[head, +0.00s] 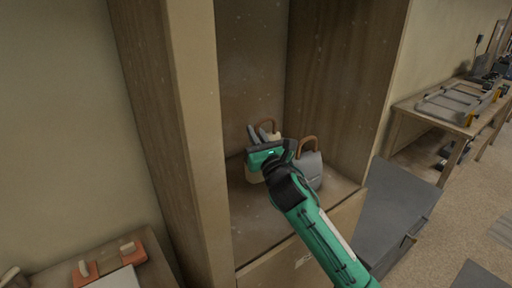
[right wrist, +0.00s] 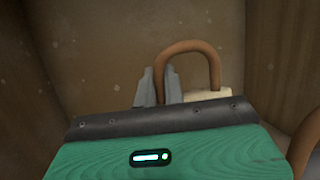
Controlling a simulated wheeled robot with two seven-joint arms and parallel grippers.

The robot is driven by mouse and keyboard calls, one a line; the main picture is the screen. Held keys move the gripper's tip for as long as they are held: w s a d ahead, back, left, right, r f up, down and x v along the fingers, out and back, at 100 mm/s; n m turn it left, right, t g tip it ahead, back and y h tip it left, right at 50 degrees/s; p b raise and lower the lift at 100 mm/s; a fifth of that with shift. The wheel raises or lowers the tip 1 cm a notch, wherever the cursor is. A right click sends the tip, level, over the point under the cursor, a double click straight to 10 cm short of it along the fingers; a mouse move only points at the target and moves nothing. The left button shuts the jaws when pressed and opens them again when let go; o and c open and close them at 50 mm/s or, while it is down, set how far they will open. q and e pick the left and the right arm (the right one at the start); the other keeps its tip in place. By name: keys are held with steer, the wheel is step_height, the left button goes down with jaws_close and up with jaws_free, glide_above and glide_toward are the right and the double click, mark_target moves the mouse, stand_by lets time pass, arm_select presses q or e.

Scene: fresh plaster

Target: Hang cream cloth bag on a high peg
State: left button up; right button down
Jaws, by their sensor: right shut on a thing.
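The cream cloth bag stands inside a wooden cabinet bay, mostly hidden behind my right gripper (head: 259,131). The right gripper is shut on the bag, at the left side of the handle. The exact contact is partly hidden. My left gripper is not in view. No peg shows in either view.
A grey bag (head: 309,168) with a tan handle stands close to the right of my gripper. Cabinet side walls (head: 340,75) and a front post (head: 195,120) bound the bay. The bay above is clear. A grey case (head: 398,210) and a workbench (head: 432,112) are at right.

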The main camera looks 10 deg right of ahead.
steer(key=shift+f, duration=2.1)
steer(key=shift+f, duration=0.15)
steer(key=c, duration=1.5)
jaws_free()
